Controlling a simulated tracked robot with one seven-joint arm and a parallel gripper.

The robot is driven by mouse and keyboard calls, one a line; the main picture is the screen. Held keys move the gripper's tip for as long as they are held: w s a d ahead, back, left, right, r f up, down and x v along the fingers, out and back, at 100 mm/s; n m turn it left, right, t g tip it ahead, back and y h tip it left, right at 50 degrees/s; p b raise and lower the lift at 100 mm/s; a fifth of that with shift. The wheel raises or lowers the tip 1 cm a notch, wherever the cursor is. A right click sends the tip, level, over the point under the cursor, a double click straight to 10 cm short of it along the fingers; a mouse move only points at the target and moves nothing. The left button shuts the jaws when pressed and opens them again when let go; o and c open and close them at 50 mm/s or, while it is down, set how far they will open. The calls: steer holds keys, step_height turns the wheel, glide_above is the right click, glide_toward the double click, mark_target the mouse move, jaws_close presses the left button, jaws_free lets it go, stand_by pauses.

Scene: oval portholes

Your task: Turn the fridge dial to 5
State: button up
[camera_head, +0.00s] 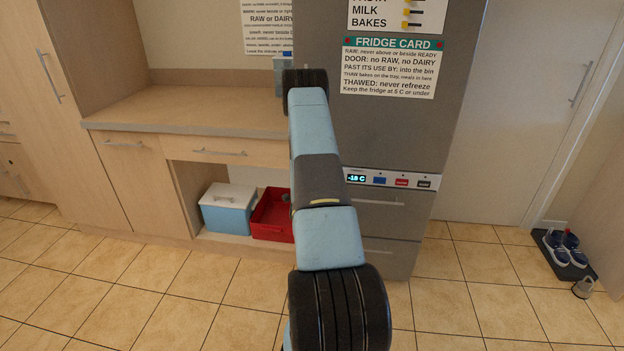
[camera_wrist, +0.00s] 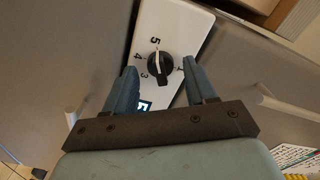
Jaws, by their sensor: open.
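The fridge dial (camera_wrist: 158,69) is a round black knob on a white panel (camera_wrist: 186,24) in the wrist view. Digits 5, 4 and 3 run along its left side. Its pale pointer line points up, at or close to the 5. My gripper (camera_wrist: 159,67) is open, with one blue finger on each side of the dial; I cannot tell whether either finger touches it. A small lit display (camera_wrist: 145,105) is partly hidden by the left finger. In the head view my arm hides the dial and gripper in front of the grey fridge (camera_head: 400,120).
The head view shows a display reading -18 C (camera_head: 370,203) and coloured buttons on the lower fridge strip. A worktop (camera_head: 200,105) stands left, with a blue-white cool box (camera_head: 228,210) and red crate (camera_head: 270,222) below. Shoes (camera_head: 563,246) lie right.

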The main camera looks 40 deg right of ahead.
steer(key=v, duration=1.3)
steer(key=shift+s+a, duration=0.25)
steer(key=shift+w, duration=0.1)
